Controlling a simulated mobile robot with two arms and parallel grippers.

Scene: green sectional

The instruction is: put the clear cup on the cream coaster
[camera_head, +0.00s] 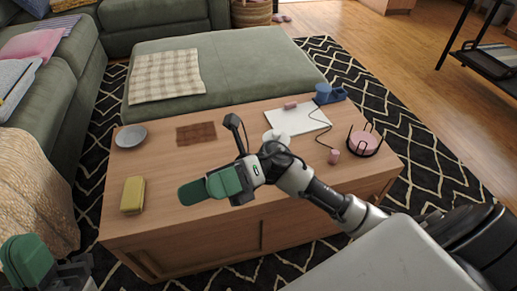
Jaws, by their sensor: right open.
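A pale, whitish round thing (272,135) lies on the wooden coffee table, partly hidden behind my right wrist; I cannot tell whether it is the cream coaster or the clear cup. No other cup that is clearly see-through shows. My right gripper (209,187) is open, with green finger pads, in front of and above the table's front part. I see nothing held in it. My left gripper (30,262) is at the bottom left corner, off the table and partly cut off; its jaw state is unclear.
The table's left middle is clear.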

